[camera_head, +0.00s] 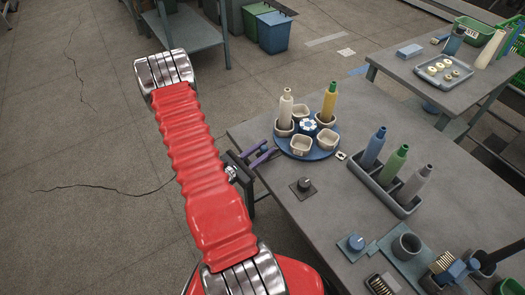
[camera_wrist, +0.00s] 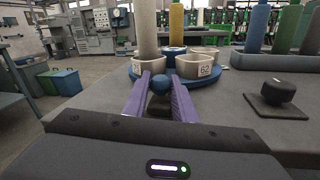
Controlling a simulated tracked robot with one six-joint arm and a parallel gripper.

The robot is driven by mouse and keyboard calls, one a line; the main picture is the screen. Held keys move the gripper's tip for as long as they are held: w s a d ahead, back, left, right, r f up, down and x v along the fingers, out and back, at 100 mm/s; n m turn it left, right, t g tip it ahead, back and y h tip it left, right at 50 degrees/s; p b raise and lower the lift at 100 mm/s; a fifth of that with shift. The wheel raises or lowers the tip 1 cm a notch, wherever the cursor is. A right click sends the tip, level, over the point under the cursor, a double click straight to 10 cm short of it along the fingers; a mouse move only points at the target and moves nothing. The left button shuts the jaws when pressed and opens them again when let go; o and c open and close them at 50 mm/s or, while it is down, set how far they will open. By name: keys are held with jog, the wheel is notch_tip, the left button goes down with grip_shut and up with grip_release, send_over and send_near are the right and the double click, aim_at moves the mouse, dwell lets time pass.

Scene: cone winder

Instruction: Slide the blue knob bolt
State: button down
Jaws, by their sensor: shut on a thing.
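The blue round tray (camera_head: 284,149) holds beige cups, a cream bottle (camera_head: 286,106) and a yellow bottle (camera_head: 329,101) just beyond my gripper. A black knob on a plate (camera_head: 303,185) and a bottle rack (camera_head: 365,177) stand to the right. Open floor lies left.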

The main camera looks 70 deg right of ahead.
jog(key=shift+x, duration=1.4)
jog(key=shift+s, duration=0.15)
jog(key=c, duration=1.5)
grip_release()
jog(key=shift+a, duration=0.1)
jog(key=shift+o, duration=0.2)
jog(key=shift+s, duration=0.1)
jog(key=shift+a, duration=0.1)
jog(key=v, duration=1.3)
jog(key=shift+w+a, duration=0.25)
jog(key=shift+a, duration=0.05)
jog(key=shift+f, duration=0.1)
